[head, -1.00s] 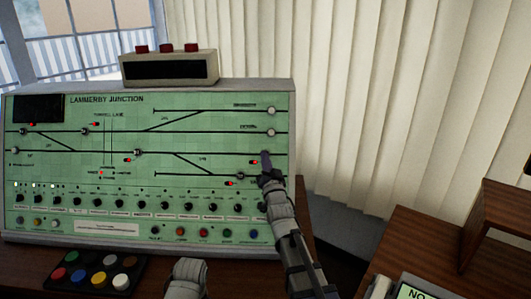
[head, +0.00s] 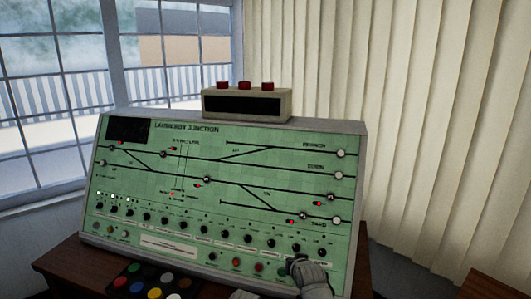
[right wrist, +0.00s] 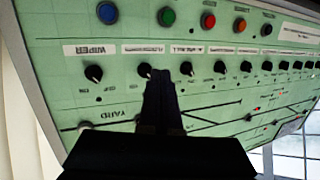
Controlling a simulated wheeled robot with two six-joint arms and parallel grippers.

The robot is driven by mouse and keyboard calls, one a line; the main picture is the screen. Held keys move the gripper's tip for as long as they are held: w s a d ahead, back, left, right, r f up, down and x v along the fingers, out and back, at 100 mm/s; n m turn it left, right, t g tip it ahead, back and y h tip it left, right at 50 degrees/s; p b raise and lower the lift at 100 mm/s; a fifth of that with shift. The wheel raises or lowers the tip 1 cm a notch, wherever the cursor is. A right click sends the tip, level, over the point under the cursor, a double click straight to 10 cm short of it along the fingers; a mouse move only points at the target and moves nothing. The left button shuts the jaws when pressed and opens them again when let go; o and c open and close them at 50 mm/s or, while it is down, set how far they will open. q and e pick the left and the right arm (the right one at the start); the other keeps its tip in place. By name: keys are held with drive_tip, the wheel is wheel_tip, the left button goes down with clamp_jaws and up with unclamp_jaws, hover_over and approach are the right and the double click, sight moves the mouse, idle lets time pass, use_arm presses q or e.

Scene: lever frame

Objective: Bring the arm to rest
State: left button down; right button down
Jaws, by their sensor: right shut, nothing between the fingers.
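My right gripper (head: 294,262) is in front of the lower right part of the green control panel (head: 140,188) in the head view. Its fingers (right wrist: 160,78) are shut with nothing between them. In the right wrist view, where the panel appears upside down, the fingertips overlap the row of black knobs, just beside a knob (right wrist: 145,70). The knob marked WIPER (right wrist: 93,73) is left of them. I cannot tell whether the fingers touch the panel. My left gripper does not show.
A beige box (head: 245,104) with three red buttons stands on the panel. A tray (head: 150,281) of coloured discs lies in front of it on the wooden desk. A window is behind at left, pale blinds (head: 430,120) at right. Another wooden surface (head: 490,288) is at lower right.

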drive_tip(key=s+a+f+n+g, duration=0.1)
drive_tip(key=s+f+g, duration=0.2)
drive_tip(key=s, duration=0.5)
drive_tip(key=s+a+f+n+g+h, duration=0.1)
drive_tip(key=s+g, duration=0.3)
drive_tip(key=s, duration=0.5)
drive_tip(key=s+a+f+n+g+h, duration=0.1)
drive_tip(key=s+a+f+n+g, duration=0.1)
drive_tip(key=s, duration=0.7)
wheel_tip(320, 180, down, 3)
drive_tip(key=n+g, duration=0.1)
drive_tip(key=g, duration=0.1)
drive_tip(key=shift+r+g+p, duration=0.2)
drive_tip(key=shift+g+p, duration=0.1)
drive_tip(key=shift+p, duration=0.1)
drive_tip(key=shift+s, duration=0.1)
